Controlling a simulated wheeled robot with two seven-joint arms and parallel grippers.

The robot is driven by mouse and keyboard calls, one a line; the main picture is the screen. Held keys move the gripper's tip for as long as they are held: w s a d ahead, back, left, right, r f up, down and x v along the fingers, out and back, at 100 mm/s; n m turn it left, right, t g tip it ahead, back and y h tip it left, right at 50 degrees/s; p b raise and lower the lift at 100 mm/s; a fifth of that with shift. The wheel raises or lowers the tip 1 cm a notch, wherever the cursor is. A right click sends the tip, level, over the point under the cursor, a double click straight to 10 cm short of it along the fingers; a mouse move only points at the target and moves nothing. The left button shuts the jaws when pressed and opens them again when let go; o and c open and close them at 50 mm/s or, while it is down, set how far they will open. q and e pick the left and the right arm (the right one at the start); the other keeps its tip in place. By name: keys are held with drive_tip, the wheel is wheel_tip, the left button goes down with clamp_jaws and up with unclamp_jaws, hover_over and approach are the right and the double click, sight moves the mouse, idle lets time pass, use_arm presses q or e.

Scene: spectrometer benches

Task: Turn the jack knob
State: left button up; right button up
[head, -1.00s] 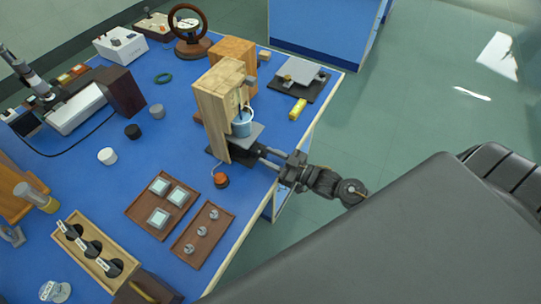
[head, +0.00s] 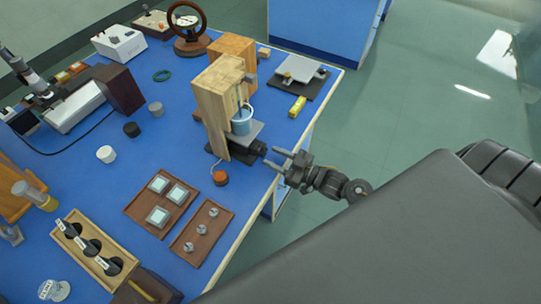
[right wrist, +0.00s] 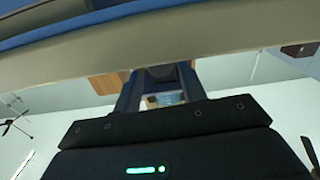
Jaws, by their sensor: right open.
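The jack (head: 226,152) is a low dark stand with a grey top plate (head: 245,132), near the right edge of the blue bench. A light blue beaker (head: 242,121) stands on the plate in front of a wooden frame (head: 211,108). The dark jack knob (head: 258,148) sticks out on the right side. My right gripper (head: 271,157) is open and empty, its fingers pointing at the knob from just off the bench edge, with a small gap. In the right wrist view my fingers (right wrist: 160,92) are spread, with a dark shape between them that I cannot identify surely. My left gripper is out of view.
A red-topped button (head: 220,178) sits in front of the jack. Brown trays (head: 190,247) with small parts lie nearer. Open floor lies right of the bench.

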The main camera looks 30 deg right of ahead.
drive_tip(key=b+v, duration=0.1)
drive_tip(key=v, duration=0.7)
drive_tip(key=shift+s+d+b, duration=0.2)
drive_tip(key=shift+s+b, duration=0.1)
drive_tip(key=shift+s, duration=0.05)
drive_tip(key=s+d+f+m+g+h, duration=0.1)
drive_tip(key=d+f+h, duration=0.2)
drive_tip(key=f, duration=0.4)
drive_tip(key=s+d+f+g+h, duration=0.15)
drive_tip(key=d+f, duration=0.25)
drive_tip(key=f, duration=0.4)
drive_tip(key=s+d+f+m+g+h, duration=0.1)
drive_tip(key=s+d+f+g+h, duration=0.15)
drive_tip(key=s+f, duration=0.4)
drive_tip(key=s+d+f+m+g+h, duration=0.1)
drive_tip(key=s+f+g+h, duration=0.2)
drive_tip(key=f, duration=0.7)
drive_tip(key=s+a+f+g, duration=0.2)
drive_tip(key=s+f, duration=0.4)
drive_tip(key=s, duration=0.2)
drive_tip(key=s+a+f+g, duration=0.2)
drive_tip(key=s+f+g, duration=0.1)
drive_tip(key=s+f, duration=0.4)
drive_tip(key=s+a+f+m+g+y, duration=0.1)
drive_tip(key=s+a, duration=0.3)
drive_tip(key=a, duration=0.5)
drive_tip(key=shift+f+g, duration=0.3)
drive_tip(key=shift+f, duration=0.05)
